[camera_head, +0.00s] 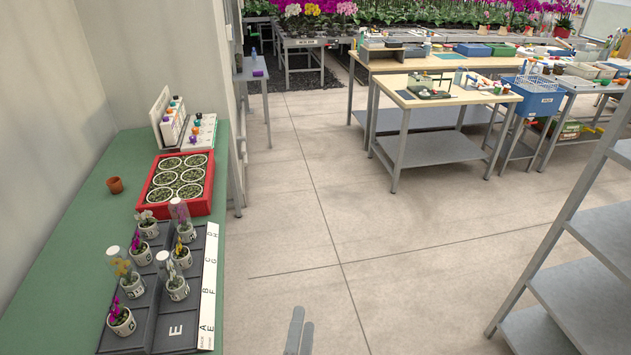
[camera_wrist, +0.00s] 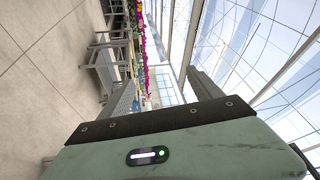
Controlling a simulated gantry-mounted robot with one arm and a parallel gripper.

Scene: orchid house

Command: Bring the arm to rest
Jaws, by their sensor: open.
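My gripper (camera_head: 300,328) shows at the bottom edge of the head view as two grey fingers, over the bare floor to the right of the green bench (camera_head: 62,262). The rest of the arm is out of that view. In the wrist view the two fingers of my gripper (camera_wrist: 162,92) stand apart with nothing between them. That view is turned on its side and looks across the floor toward the tables and the glass roof.
On the green bench stand a dark tray (camera_head: 168,325) with several small potted orchids, some under clear covers, a red crate (camera_head: 181,207) of round pots and a small terracotta pot (camera_head: 115,185). A grey shelf rack (camera_head: 575,270) stands at right. The floor (camera_head: 290,215) between is clear.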

